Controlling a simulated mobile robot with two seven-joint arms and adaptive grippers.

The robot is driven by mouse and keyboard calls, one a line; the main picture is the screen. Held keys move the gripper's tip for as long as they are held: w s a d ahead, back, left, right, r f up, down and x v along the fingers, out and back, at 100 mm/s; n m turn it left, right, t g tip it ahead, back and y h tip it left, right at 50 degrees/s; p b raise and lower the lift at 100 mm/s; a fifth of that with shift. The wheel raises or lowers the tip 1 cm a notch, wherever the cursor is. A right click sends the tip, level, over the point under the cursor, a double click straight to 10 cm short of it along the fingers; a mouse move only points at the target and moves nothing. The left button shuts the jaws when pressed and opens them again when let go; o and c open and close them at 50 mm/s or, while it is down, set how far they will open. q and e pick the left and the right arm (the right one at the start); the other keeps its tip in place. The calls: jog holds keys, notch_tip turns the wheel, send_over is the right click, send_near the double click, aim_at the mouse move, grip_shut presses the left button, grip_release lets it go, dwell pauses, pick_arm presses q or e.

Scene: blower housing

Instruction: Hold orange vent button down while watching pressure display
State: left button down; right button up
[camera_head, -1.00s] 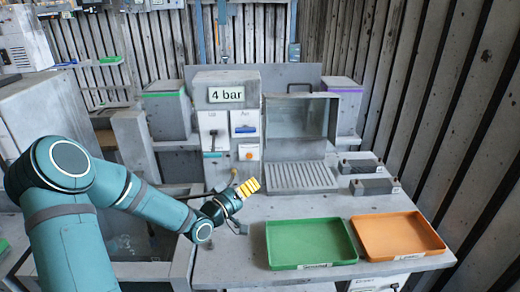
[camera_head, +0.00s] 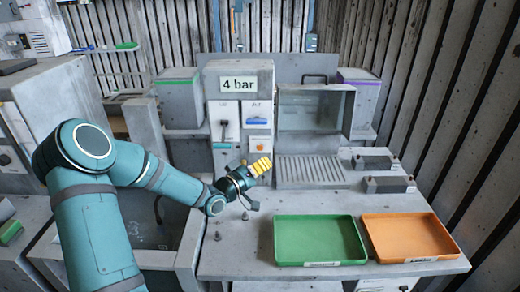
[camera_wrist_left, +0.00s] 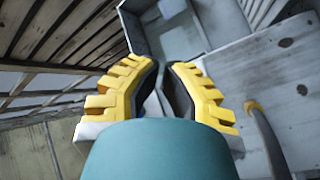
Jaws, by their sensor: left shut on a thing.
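The orange vent button (camera_head: 261,148) is a small orange disc on a white plate, low on the grey control panel. A sign on top of the panel reads "4 bar" (camera_head: 238,84); I see no other pressure readout. My left gripper (camera_head: 262,166), with yellow ribbed fingers, is just below and in front of the button. I cannot tell whether it touches it. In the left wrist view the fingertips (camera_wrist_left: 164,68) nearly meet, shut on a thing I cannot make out. The button does not show clearly there. My right gripper is not in view.
A green tray (camera_head: 278,242) and an orange tray (camera_head: 374,238) lie on the right of the bench. A grey box with a clear front (camera_head: 315,88) stands right of the panel. A lever (camera_head: 225,130) and a blue bar (camera_head: 256,121) sit above and left of the button.

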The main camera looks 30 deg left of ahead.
aim_at(260, 148)
pick_arm(q)
jog(key=w+a, duration=0.3)
jog(key=w, duration=0.2)
jog(key=shift+w+a, duration=0.15)
jog(key=shift+w, duration=0.05)
jog(key=shift+w, duration=0.1)
dwell(1.4)
jog(key=shift+w+a, duration=0.2)
jog(key=shift+w, duration=0.05)
